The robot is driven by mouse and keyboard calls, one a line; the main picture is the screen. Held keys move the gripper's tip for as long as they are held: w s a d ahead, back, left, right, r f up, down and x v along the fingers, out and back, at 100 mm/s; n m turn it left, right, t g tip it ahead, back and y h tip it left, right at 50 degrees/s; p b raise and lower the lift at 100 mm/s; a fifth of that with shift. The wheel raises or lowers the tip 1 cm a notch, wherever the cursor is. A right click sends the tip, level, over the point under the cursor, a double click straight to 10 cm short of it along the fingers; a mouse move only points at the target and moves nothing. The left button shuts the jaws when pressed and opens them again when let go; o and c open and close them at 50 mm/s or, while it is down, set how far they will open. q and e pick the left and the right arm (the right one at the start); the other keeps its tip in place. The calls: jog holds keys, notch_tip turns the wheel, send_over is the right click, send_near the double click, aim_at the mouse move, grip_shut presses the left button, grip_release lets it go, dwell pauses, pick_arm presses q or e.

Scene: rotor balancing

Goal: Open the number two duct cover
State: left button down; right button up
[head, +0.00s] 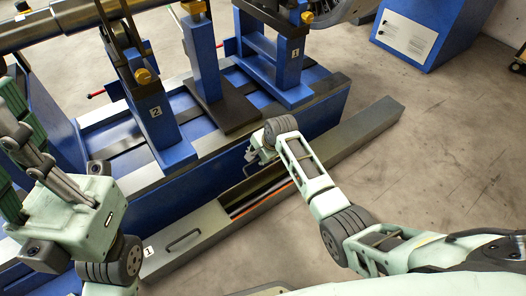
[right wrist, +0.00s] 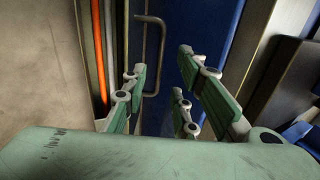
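The floor duct (head: 345,138) runs along the front of the blue machine base. Its middle section is open, showing an orange cable (head: 262,200), also visible in the right wrist view (right wrist: 98,50). Left of the opening is the closed cover labelled 1 (head: 197,236), with a handle. No label 2 is readable on a duct cover. My right gripper (head: 256,152) is at the opening's far end by the blue base. In the right wrist view its fingers (right wrist: 162,66) are apart, with a metal handle (right wrist: 163,50) beyond and between them, not clearly touched. My left gripper (head: 18,150) is open and empty at the left edge.
Blue pedestals labelled 2 (head: 152,118) and 1 (head: 290,62) stand on the machine bed (head: 205,142), close behind the duct. A blue cabinet (head: 432,30) is at the back right. The floor (head: 440,160) right of the duct is clear.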

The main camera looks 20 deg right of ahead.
jog(key=shift+v, duration=2.1)
